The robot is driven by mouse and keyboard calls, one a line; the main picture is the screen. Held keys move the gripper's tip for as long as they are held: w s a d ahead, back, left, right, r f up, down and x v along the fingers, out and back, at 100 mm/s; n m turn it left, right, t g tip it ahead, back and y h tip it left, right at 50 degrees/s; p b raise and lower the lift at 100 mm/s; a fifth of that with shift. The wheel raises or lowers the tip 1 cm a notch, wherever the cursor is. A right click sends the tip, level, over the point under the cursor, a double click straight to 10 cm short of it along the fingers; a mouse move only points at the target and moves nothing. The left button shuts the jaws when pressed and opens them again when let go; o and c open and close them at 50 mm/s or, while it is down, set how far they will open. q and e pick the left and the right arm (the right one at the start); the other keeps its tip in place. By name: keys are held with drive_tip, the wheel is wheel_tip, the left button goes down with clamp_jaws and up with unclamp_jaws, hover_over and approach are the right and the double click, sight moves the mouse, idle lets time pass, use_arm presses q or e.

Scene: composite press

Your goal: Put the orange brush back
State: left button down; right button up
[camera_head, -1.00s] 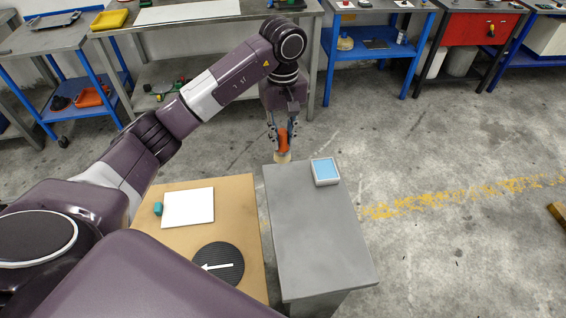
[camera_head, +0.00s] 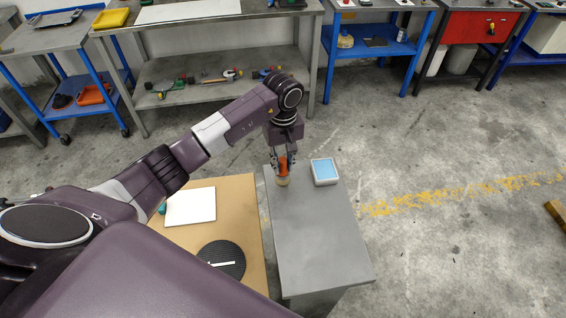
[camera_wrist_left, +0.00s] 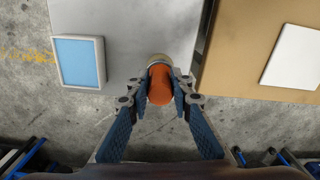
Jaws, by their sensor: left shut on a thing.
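The orange brush (camera_head: 283,167) is upright, its pale bristle end (camera_head: 282,181) pointing down at the far left corner of the grey cabinet top (camera_head: 315,225). My left gripper (camera_head: 284,162) is shut on the brush's orange handle. In the left wrist view, both fingers of the left gripper (camera_wrist_left: 161,88) press the sides of the orange brush (camera_wrist_left: 160,85). The bristle end is over the grey top; I cannot tell for sure whether it touches. My right gripper is not in view.
A white box with a blue top (camera_head: 325,171) stands close to the right of the brush. A tan table (camera_head: 255,215) on the left holds a white sheet (camera_head: 190,206) and a black disc (camera_head: 222,262). The middle and front of the grey top are clear.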

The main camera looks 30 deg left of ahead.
use_arm(q)
drive_tip(key=shift+f, duration=0.2)
drive_tip(key=c, duration=1.7)
unclamp_jaws()
drive_tip(key=shift+r, duration=0.1)
drive_tip(key=shift+c, duration=0.2)
drive_tip(key=shift+r, duration=0.4)
wheel_tip(320, 180, up, 10)
drive_tip(key=b, duration=0.3)
drive_tip(key=shift+r, duration=0.75)
